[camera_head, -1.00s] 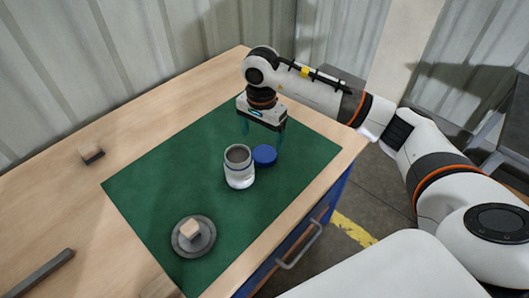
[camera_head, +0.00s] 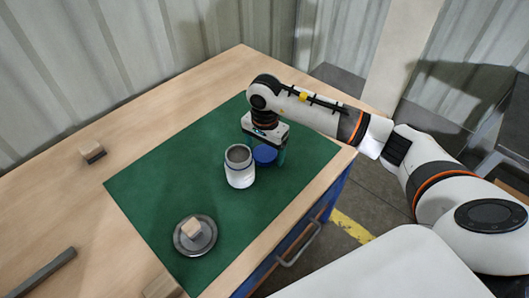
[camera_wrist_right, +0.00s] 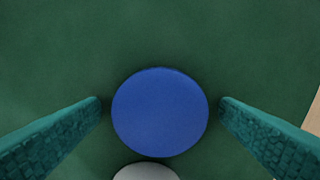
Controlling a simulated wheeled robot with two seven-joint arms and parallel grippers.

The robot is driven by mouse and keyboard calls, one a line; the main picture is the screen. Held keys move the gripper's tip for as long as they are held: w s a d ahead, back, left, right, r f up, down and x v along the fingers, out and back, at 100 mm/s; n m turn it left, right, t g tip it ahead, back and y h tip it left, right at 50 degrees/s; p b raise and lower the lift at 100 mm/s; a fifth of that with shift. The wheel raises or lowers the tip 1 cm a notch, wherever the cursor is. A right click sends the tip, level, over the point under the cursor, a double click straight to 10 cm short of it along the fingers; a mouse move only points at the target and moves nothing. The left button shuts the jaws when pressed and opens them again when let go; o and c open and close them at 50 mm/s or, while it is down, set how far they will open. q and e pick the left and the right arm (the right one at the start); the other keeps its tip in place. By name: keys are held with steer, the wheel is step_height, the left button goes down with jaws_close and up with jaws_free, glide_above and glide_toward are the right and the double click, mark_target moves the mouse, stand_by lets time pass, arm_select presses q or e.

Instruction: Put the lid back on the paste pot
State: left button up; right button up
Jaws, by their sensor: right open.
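The paste pot (camera_head: 240,176) is a white jar with a dark band near its top, standing upright and uncovered on the green mat. The blue lid (camera_head: 265,156) lies on the mat just right of the pot. In the right wrist view the lid (camera_wrist_right: 160,112) is a blue disc centred between my fingers, and a pale part of the pot (camera_wrist_right: 145,172) shows at the bottom edge. My right gripper (camera_head: 265,155) is open, its teal fingers on either side of the lid with gaps to both. My left gripper is not in view.
The green mat (camera_head: 205,170) covers part of the wooden table (camera_head: 60,190). Another block (camera_head: 92,152) and a dark bar (camera_head: 45,270) lie left.

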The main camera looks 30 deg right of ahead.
mark_target(265, 152)
steer(key=c, duration=1)
step_height(265, 152, up, 10)
steer(key=shift+r+b, duration=0.1)
steer(key=shift+b, duration=0.4)
steer(key=shift+c, duration=0.2)
